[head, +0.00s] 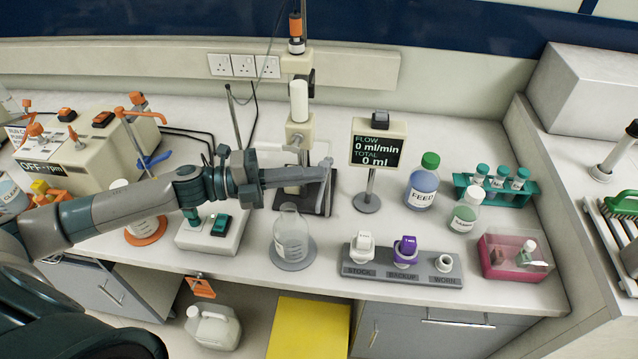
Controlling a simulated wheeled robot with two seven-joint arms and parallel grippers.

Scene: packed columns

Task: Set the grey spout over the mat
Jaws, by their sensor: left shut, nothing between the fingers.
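My left gripper (318,174) reaches in from the left and is shut and empty, its tips at the column stand. A slim grey piece, which looks like the spout (323,195), slants down just beside the fingertips, over the right side of the stand's dark base (312,208). I cannot tell whether the fingers touch it. The round grey mat (297,264) lies nearer the front edge, with a clear flask (290,232) standing on it. The spout's lower end shows up and right of the flask, not above the mat. The gripper hides part of the stand. My right gripper is not in view.
A flow display (378,150) stands right of the column (299,105). A FEED bottle (423,185) and a green tube rack (500,188) are further right. A grey cap holder (400,262) and a pink box (500,262) line the front. A pump (90,145) stands left.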

